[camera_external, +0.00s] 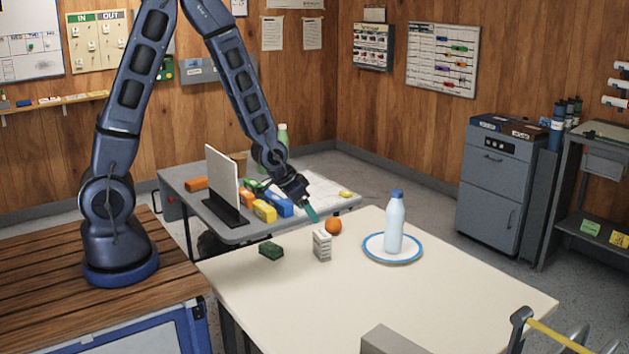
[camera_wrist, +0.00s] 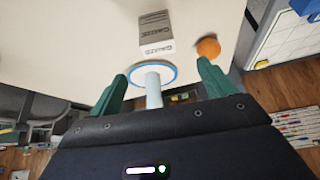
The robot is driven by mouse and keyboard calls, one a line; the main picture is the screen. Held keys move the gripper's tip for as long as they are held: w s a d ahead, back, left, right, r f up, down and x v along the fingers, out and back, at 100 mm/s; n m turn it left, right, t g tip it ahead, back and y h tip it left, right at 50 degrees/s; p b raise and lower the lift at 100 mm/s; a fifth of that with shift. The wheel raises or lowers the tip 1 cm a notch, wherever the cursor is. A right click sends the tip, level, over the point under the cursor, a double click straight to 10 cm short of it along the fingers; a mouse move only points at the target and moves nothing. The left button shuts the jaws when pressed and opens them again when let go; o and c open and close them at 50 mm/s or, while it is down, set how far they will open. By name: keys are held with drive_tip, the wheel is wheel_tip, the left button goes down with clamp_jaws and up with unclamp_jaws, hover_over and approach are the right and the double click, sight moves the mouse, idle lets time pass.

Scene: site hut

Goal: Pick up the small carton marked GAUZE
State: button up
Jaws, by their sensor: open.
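The small carton marked GAUZE (camera_external: 322,245) stands upright on the cream table, white and grey. In the wrist view the carton (camera_wrist: 156,34) shows at the top, its lettering upside down, beyond the fingertips and between their lines. My gripper (camera_external: 312,212) is above the table, just above and slightly left of the carton, apart from it. In the wrist view my gripper (camera_wrist: 162,78) shows two green fingers spread wide with nothing held between them.
An orange (camera_external: 333,225) sits just behind the carton. A green block (camera_external: 271,250) lies to its left. A bottle (camera_external: 394,222) stands on a blue-rimmed plate (camera_external: 370,254) to the right.

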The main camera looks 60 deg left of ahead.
sight(318, 235)
drive_tip(key=shift+s+d+f+x, duration=0.1)
drive_tip(key=shift+s+x, duration=0.1)
drive_tip(key=shift+x, duration=1.3)
drive_tip(key=shift+s+d+f+x, duration=0.1)
drive_tip(key=shift+s+x, duration=0.1)
drive_tip(key=shift+x, duration=1.3)
drive_tip(key=shift+s+d+f+x, duration=0.1)
drive_tip(key=shift+s+x, duration=0.05)
drive_tip(key=shift+x, duration=1.4)
drive_tip(key=shift+w+a+x, duration=0.1)
drive_tip(key=shift+a+x, duration=0.05)
drive_tip(key=shift+x, duration=1.2)
drive_tip(key=shift+w+a+x, duration=0.1)
drive_tip(key=shift+x, duration=1.2)
drive_tip(key=shift+r, duration=0.1)
drive_tip(key=c, duration=1.1)
